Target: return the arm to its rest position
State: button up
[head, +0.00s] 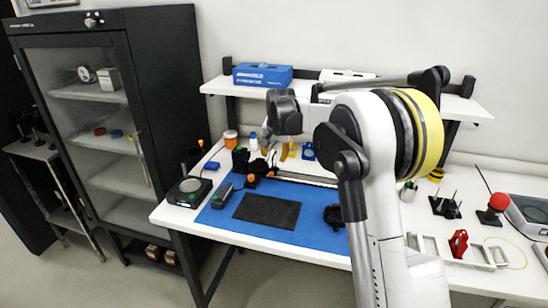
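My white arm with a yellow band rises at the right of the middle in the head view and bends left over the bench. Its end, my gripper (267,134), is small and partly hidden by the dark wrist joint. It hangs above the back of the blue mat (285,226), near several small bench items. I cannot tell whether its fingers are open or shut, and I make out nothing held in it.
A white bench (178,216) carries a black plate (267,211), a small scale (189,191) and a red-topped device (494,205). A shelf (221,86) with a blue box (262,75) hangs behind the arm. A dark glass-door cabinet (125,32) stands left.

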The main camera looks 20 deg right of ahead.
jog(key=s+a+r+n, duration=0.1)
jog(key=s+a+r, duration=0.15)
jog(key=s, duration=0.45)
jog(key=s+a+r+n+t, duration=0.1)
jog(key=s+r, duration=0.3)
jog(key=s, duration=0.3)
jog(key=s+a+r+n, duration=0.1)
jog(key=s+a+r, duration=0.1)
jog(key=s+r, duration=0.35)
jog(key=s+f+n, duration=0.1)
jog(key=s+f, duration=0.2)
jog(key=s, duration=0.4)
jog(key=s+a+f+n, duration=0.1)
jog(key=s+f, duration=0.2)
jog(key=s, duration=0.5)
jog(key=s+a+f+n+t, duration=0.1)
jog(key=s+f+n, duration=0.1)
jog(key=s, duration=0.6)
jog(key=shift+s+a+f+y, duration=0.25)
jog(key=shift+f+y, duration=0.15)
jog(key=shift+f, duration=0.05)
